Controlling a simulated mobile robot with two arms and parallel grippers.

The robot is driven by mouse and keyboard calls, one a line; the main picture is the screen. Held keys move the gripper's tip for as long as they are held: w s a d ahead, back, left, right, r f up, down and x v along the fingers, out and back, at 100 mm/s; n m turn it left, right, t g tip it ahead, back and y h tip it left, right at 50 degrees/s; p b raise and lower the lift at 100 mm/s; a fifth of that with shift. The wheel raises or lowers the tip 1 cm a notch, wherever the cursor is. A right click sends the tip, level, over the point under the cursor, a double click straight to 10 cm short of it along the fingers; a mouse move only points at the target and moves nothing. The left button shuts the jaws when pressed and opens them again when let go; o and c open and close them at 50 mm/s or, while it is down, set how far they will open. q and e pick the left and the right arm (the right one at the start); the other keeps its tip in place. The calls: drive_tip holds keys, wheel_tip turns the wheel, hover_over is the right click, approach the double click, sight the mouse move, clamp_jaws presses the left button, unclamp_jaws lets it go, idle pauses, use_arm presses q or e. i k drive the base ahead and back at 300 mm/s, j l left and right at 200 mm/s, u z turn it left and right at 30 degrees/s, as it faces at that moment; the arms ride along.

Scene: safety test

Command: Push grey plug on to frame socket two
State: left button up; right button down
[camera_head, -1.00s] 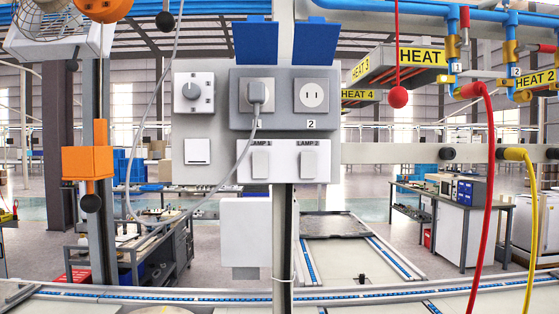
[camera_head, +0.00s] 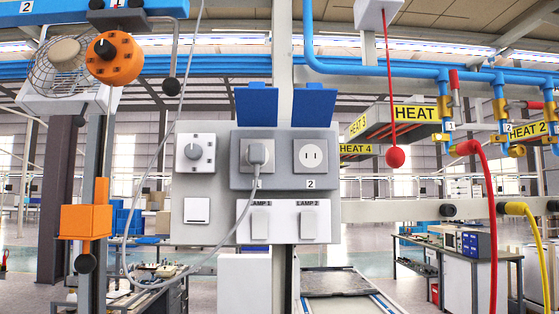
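The grey plug (camera_head: 257,152) sits in socket one, on the left of the grey socket frame (camera_head: 283,180). Its grey cable (camera_head: 230,247) hangs down and loops to the left. Socket two (camera_head: 310,154), on the right above the label 2, is empty and shows two slots. Blue covers stand raised above both sockets: the left cover (camera_head: 257,107) and the right cover (camera_head: 314,107). Neither of my grippers is in view.
Lamp switches (camera_head: 284,221), a grey dial (camera_head: 194,151) and a white switch (camera_head: 197,210) share the panel. An orange box (camera_head: 85,221) and a fan (camera_head: 65,68) are at left. A red ball (camera_head: 395,157) hangs on a cord at right, near red (camera_head: 490,220) and yellow (camera_head: 535,255) hoses.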

sight(256, 151)
drive_tip(key=u, duration=0.55)
drive_tip(key=l+u, duration=0.75)
drive_tip(key=l, duration=0.2)
drive_tip(key=l+u, duration=0.35)
drive_tip(key=k+l, duration=0.1)
drive_tip(key=l, duration=0.25)
drive_tip(key=k+l+u, duration=0.1)
drive_tip(key=l, duration=0.25)
drive_tip(key=k+l, duration=0.1)
drive_tip(key=l, duration=0.25)
drive_tip(key=k+l, duration=0.1)
drive_tip(key=l, duration=0.25)
drive_tip(key=u, duration=0.05)
